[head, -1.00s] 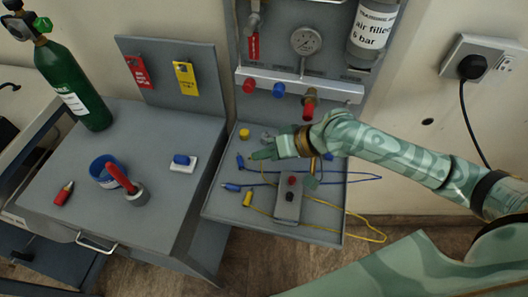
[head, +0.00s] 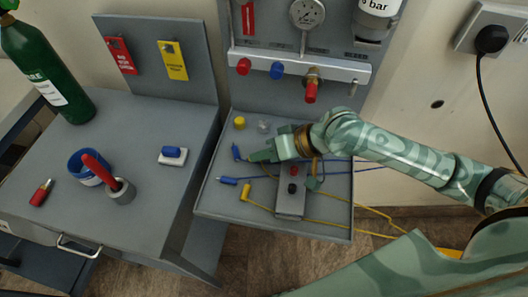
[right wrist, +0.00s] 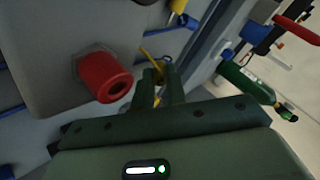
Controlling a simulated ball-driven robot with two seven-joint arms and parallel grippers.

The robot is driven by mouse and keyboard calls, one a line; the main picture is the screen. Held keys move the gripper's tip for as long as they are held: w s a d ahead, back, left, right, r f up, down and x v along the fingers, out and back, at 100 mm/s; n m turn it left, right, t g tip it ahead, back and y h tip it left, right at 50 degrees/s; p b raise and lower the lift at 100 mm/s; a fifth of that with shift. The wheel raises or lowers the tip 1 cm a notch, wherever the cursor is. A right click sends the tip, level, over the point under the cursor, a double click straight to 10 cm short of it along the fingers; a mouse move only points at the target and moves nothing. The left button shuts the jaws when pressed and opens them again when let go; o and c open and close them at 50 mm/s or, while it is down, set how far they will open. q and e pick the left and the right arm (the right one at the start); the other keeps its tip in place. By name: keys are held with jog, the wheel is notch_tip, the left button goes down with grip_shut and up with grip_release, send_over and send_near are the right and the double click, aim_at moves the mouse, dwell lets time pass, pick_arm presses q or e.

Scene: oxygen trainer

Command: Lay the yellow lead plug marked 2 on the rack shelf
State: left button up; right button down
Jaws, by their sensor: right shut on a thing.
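My right gripper (head: 256,157) is low over the rack shelf (head: 210,202), its fingers pointing left. In the right wrist view its fingers (right wrist: 160,84) are shut on a small yellow thing (right wrist: 158,66) with a yellow lead, which looks like a lead plug; the fingers mostly hide it. I cannot tell whether it touches the shelf. Another yellow plug (head: 246,192) lies on the shelf at the front left. No number is readable on either. My left gripper is not in view.
A grey box (head: 291,204) with red and black sockets stands on the shelf, close to my gripper. Blue plugs (head: 228,181) and (head: 236,152) lie left. A yellow cap (head: 240,123) and a clear knob (head: 264,127) are behind. The shelf's front left is partly clear.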

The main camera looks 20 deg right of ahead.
jog(key=shift+f, duration=0.4)
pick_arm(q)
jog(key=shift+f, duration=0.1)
pick_arm(e)
jog(key=c, duration=1.3)
grip_release()
jog(key=shift+c, duration=0.2)
pick_arm(q)
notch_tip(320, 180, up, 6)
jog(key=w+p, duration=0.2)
jog(key=p, duration=0.4)
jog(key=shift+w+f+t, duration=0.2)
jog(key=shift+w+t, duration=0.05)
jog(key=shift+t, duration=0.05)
pick_arm(e)
jog(key=v, duration=1.6)
jog(key=shift+r, duration=0.15)
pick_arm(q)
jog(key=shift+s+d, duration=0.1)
pick_arm(e)
jog(key=shift+s+d, duration=0.1)
